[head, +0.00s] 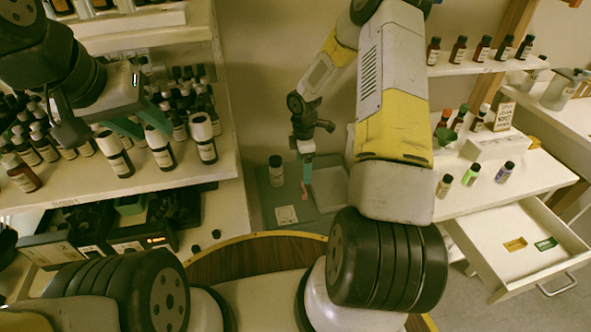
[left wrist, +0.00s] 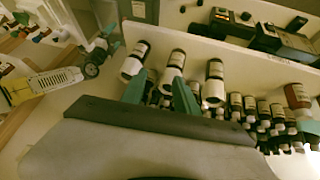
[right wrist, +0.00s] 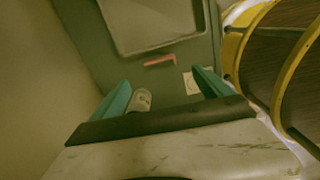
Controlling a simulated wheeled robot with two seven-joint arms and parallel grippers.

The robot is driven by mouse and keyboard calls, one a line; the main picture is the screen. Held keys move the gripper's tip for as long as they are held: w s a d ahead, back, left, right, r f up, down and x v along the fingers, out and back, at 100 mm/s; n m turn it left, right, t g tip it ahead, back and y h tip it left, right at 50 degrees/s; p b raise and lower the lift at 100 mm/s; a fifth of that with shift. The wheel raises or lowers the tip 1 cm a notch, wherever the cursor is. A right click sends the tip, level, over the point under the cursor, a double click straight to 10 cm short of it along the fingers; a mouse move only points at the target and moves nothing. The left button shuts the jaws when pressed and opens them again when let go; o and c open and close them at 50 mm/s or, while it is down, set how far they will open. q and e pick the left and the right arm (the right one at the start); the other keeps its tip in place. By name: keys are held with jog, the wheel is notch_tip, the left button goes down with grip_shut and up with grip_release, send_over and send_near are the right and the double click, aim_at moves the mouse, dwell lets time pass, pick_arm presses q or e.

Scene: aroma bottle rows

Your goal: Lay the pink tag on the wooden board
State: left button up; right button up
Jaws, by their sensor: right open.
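The pink tag (right wrist: 160,60) lies on a dark green mat (right wrist: 85,35), beside a shallow grey tray (right wrist: 150,20). In the head view the tag (head: 304,190) is a thin pinkish strip just below my right gripper (head: 306,172). In the right wrist view my right gripper (right wrist: 165,88) has its teal fingers wide apart, with nothing held and the tag beyond them. My left gripper (head: 140,124) is open by the bottles on the left shelf. A brown wooden surface with a yellow rim (head: 255,258) shows in front; I cannot tell whether it is the wooden board.
A white-capped bottle (head: 276,170) and a white card (head: 286,214) are on the mat. Crowded bottle shelves (head: 100,180) stand left. An open drawer (head: 515,250) at right holds an orange tag (head: 515,244) and a green tag (head: 546,243).

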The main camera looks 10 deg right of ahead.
jog(key=shift+n, duration=0.3)
jog(key=f, duration=1)
jog(key=shift+w+a+f, duration=0.1)
jog(key=shift+a+f, duration=0.05)
jog(key=shift+a, duration=0.15)
jog(key=c, duration=1.5)
jog(key=shift+c, duration=0.2)
jog(key=shift+r, duration=0.7)
notch_tip(320, 180, up, 2)
jog(key=shift+r, duration=0.15)
jog(key=s+a+r, duration=0.1)
jog(key=s+a, duration=0.1)
jog(key=s, duration=0.6)
jog(key=s+a, duration=0.3)
jog(key=s, duration=0.4)
jog(key=w+d+r+m, duration=0.1)
jog(key=w+r+m, duration=0.3)
jog(key=r+m, duration=0.3)
jog(key=w+d+r+m, duration=0.2)
jog(key=w+r+m, duration=0.2)
jog(key=r+m, duration=0.4)
jog(key=m, duration=0.3)
jog(key=shift+w+r, duration=0.2)
jog(key=shift+r, duration=0.1)
